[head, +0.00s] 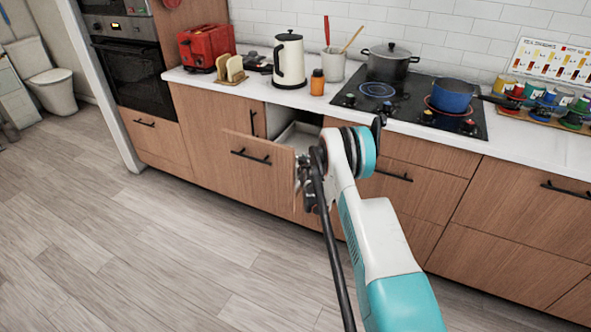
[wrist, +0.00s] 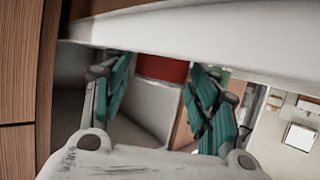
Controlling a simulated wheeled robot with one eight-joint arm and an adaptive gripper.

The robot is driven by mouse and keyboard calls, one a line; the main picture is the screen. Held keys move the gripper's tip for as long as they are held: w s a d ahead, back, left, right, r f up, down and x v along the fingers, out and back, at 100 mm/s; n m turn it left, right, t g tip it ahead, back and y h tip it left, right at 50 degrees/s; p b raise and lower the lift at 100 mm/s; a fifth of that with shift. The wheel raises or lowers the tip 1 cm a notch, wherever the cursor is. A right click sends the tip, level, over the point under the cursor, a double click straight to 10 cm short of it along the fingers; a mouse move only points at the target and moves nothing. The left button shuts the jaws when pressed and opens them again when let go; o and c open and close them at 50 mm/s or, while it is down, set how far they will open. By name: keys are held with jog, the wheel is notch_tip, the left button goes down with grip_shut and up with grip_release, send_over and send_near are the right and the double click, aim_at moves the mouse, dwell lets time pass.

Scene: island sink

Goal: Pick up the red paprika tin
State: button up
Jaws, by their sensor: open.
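My gripper (wrist: 160,82) is open, with its green-padded fingers apart in the wrist view. A plain red surface (wrist: 163,68) shows beyond and between the fingertips, cut off above by a pale edge. It may be the red paprika tin, but no label or full outline shows. The fingers do not hold it. In the head view my arm reaches to the open drawer (head: 258,160), and the gripper's fingertips are hidden. The drawer's pale inside (head: 297,136) shows only partly, and no tin is visible in it there.
The worktop carries a red toaster (head: 206,46), a cream kettle (head: 290,60), an orange jar (head: 317,82) and a hob with a grey pot (head: 389,62) and a blue pan (head: 453,95). Coloured tins (head: 550,98) stand at the right. The floor (head: 150,250) at left is clear.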

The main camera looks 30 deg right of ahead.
jog(key=shift+c, duration=0.6)
jog(key=c, duration=0.7)
jog(key=shift+r, duration=0.1)
jog(key=shift+c, duration=0.2)
